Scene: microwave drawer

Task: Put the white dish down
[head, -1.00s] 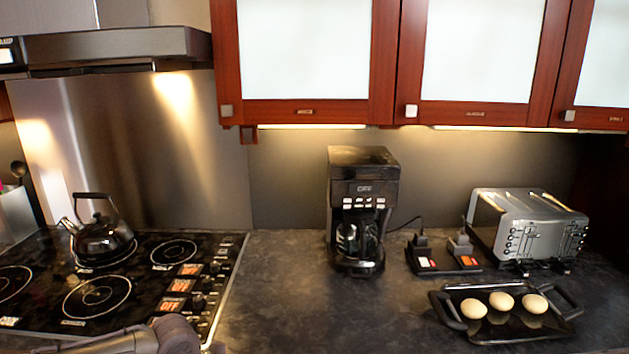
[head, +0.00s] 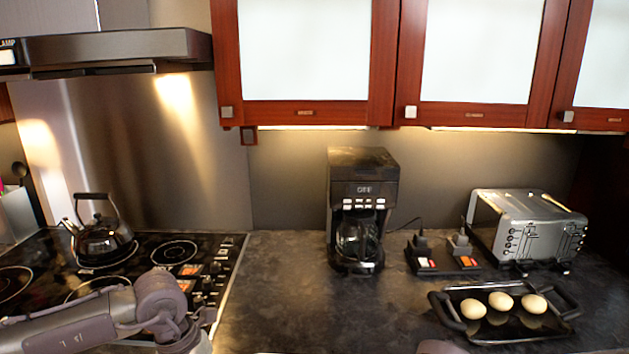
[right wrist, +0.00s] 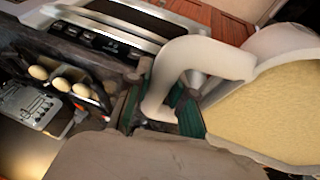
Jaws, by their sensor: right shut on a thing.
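The white dish (right wrist: 274,45) shows at the right of the right wrist view, with a thick looped handle (right wrist: 192,60) and a yellowish, grainy inside or contents. My right gripper (right wrist: 162,112) is shut on the handle, its green-padded fingers on either side of it. The dish is cut off by the frame's edge, and I cannot tell whether its underside touches anything. It does not show in the head view. My left arm reaches in at the lower left of the head view, but its gripper is not visible.
A black tray (head: 466,294) with three eggs lies on the right of the dark counter (head: 285,290). A toaster (head: 530,228), coffee maker (head: 362,190) and small black stand (head: 443,262) are behind. The kettle (head: 103,240) stands on the stove. The counter's middle is clear.

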